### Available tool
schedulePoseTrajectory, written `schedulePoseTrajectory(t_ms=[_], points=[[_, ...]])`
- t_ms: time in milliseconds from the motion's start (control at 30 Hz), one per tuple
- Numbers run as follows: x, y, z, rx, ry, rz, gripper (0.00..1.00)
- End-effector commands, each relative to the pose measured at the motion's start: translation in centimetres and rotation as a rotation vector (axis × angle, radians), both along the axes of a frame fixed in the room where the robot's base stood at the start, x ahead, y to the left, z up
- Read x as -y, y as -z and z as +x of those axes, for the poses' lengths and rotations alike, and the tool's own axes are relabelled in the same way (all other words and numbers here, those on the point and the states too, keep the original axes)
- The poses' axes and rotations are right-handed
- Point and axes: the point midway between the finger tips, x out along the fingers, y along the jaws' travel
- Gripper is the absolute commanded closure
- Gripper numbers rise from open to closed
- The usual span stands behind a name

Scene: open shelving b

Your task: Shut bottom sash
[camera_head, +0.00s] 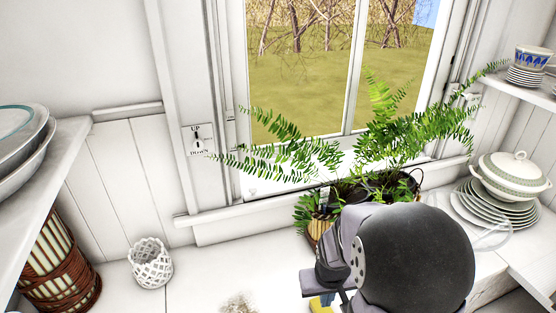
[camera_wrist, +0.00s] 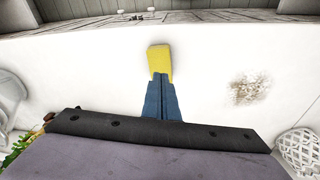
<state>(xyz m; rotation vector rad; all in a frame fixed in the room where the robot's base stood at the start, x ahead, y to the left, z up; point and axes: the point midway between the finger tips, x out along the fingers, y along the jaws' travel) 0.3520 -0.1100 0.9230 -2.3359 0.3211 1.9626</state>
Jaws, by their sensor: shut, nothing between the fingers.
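The window's bottom sash (camera_head: 270,178) has a white frame, and its low rail runs just above the sill behind ferns. I cannot tell whether a gap remains under it. A plate (camera_head: 197,140) marked UP and DOWN, with a small dark lever, is on the frame to the left of the window. My gripper (camera_head: 320,302) is low in front of the window, mostly hidden by my arm.
Potted ferns (camera_head: 385,150) stand before the window. A white lattice holder (camera_head: 150,264) and a brown stain (camera_wrist: 250,90) are on the counter (camera_wrist: 90,65). Stacked plates (camera_head: 495,210) with a tureen (camera_head: 515,172) stand right. A shelf (camera_head: 60,180) juts out left, above a wicker lantern (camera_head: 60,265).

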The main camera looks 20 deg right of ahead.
Motion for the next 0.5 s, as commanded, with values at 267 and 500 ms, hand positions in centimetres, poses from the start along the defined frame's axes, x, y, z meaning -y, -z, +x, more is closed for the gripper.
schedulePoseTrajectory(t_ms=[267, 500], points=[[2.7, -6.1, 13.8, 0.530, -0.104, -0.128, 1.00], [0.8, -16.4, 21.5, 1.008, -0.205, -0.146, 1.00]])
